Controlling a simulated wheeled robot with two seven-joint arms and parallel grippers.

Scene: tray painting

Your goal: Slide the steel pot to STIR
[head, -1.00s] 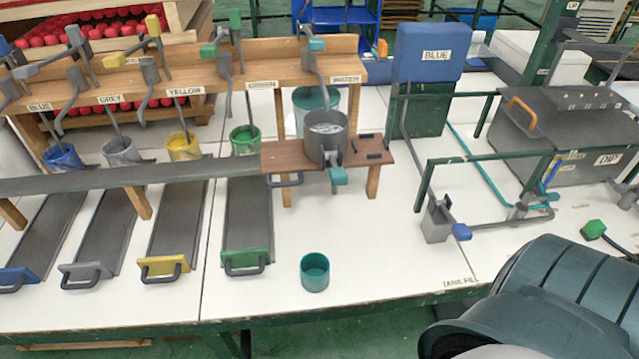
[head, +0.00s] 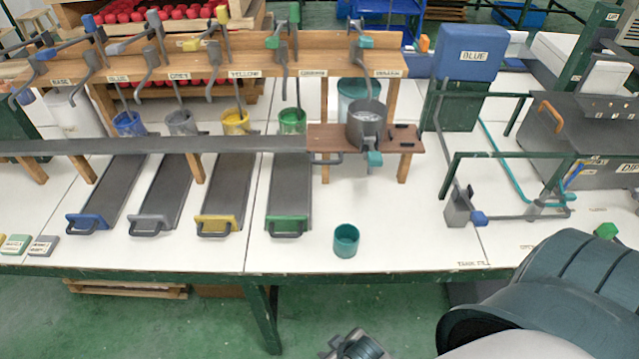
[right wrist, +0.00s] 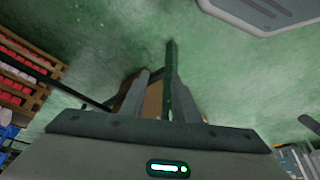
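The dark grey steel pot (head: 366,128) stands upright on a brown wooden board (head: 335,137) at the right end of a long grey rail (head: 150,145). It has a teal-tipped spout or valve at its front and pale contents. A dark loop handle (head: 326,159) sticks out at the board's front left. No STIR label is readable. My right gripper (head: 354,346) is low at the bottom edge in the head view, over the floor and well away from the pot. In the right wrist view its two fingers (right wrist: 162,82) are apart with nothing between them. My left gripper is out of view.
Several coloured cups stand behind the rail under labelled taps. Long grey trays (head: 290,190) lie in front. A teal cup (head: 346,241) stands near the front edge of the white table (head: 400,225). A green pipe frame (head: 500,155) stands at right.

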